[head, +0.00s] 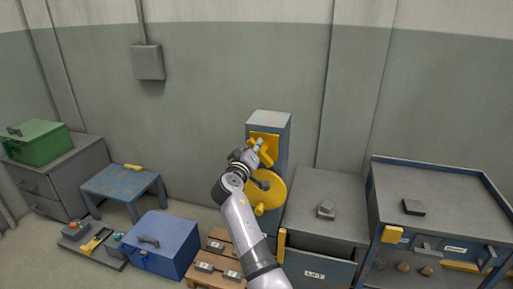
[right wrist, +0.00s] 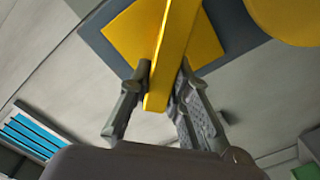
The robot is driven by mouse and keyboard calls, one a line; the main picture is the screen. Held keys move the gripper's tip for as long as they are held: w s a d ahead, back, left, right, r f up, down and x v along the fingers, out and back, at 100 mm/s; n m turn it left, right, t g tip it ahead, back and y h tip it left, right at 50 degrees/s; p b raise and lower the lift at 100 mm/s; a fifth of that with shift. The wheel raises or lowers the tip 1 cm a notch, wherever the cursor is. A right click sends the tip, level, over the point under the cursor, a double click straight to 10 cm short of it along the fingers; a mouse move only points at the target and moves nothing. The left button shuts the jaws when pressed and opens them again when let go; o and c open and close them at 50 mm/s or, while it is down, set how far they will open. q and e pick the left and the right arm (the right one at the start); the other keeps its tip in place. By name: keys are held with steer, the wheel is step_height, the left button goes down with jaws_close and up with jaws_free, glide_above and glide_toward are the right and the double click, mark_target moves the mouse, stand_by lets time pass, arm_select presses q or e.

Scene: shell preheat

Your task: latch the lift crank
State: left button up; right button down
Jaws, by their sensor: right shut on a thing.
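A blue-grey post (head: 270,122) stands against the wall with a yellow plate and a round yellow disc (head: 272,190) on its front face. A yellow knob-like part (head: 259,209) shows at the disc's lower edge. My right gripper (head: 258,149) is at the upper front of the post. In the right wrist view its fingers (right wrist: 164,72) are shut on a yellow bar (right wrist: 175,45), which crosses in front of the yellow plate (right wrist: 127,37). The disc's edge (right wrist: 290,18) shows at the upper right there. My right arm hides part of the disc and post. My left gripper is out of view.
Right of the post stand a grey-topped cabinet (head: 318,205) and a larger bench (head: 425,190) with small parts. To the left are a blue toolbox (head: 162,250), a wooden pallet (head: 220,236), a low blue table (head: 122,181) and a green box (head: 36,145).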

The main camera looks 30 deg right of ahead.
steer(key=n, duration=0.4)
steer(key=shift+w+a+f+n+p, duration=0.2)
steer(key=shift+w+f+n+p, duration=0.1)
steer(key=shift+p, duration=0.1)
steer(key=shift+a+f+n+p, duration=0.1)
steer(key=shift+f+n+p, duration=0.15)
steer(key=shift+n, duration=0.6)
steer(key=shift+d+f+n+p, duration=0.15)
steer(key=shift+n+p, duration=0.1)
steer(key=shift+n, duration=0.55)
steer(key=shift+a+f+n+p, duration=0.15)
steer(key=shift+f+n+p, duration=0.1)
steer(key=shift+n, duration=0.6)
steer(key=c, duration=1.5)
jaws_free()
steer(key=shift+w, duration=0.1)
steer(key=v, duration=1.2)
steer(key=shift+f, duration=0.1)
